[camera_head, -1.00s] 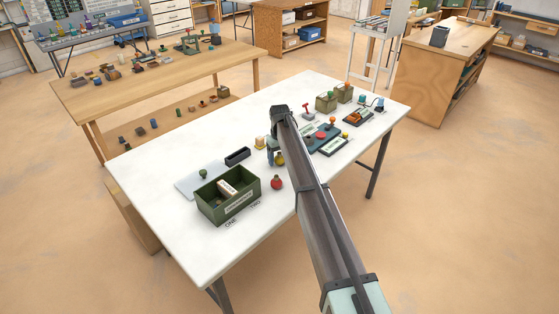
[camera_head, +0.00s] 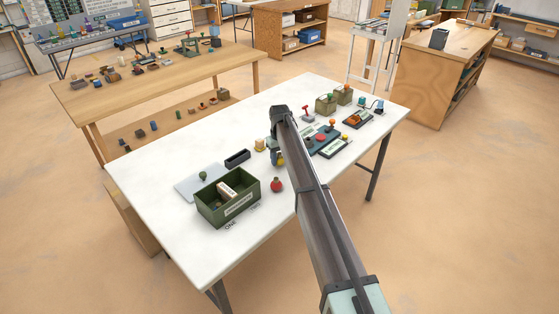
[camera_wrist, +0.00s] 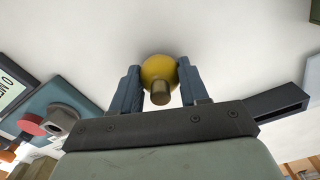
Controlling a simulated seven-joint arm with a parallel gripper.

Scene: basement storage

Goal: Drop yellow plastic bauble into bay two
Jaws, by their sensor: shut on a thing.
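The yellow bauble (camera_head: 281,161) is between my gripper's (camera_head: 277,158) fingers over the white table. In the wrist view, the two blue-grey fingers are shut on the bauble (camera_wrist: 158,70), one on each side, with its brass-coloured neck toward the camera. I cannot tell whether it touches the table. A dark green open box (camera_head: 240,205) stands to the left and nearer the table's front edge.
A red bauble (camera_head: 276,185) stands just right of the box. A dark narrow tray (camera_head: 237,158) and a pale lid-like panel (camera_head: 190,187) lie behind it. A teal panel with a red button (camera_head: 320,138) and small green bins (camera_head: 326,104) are to the right.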

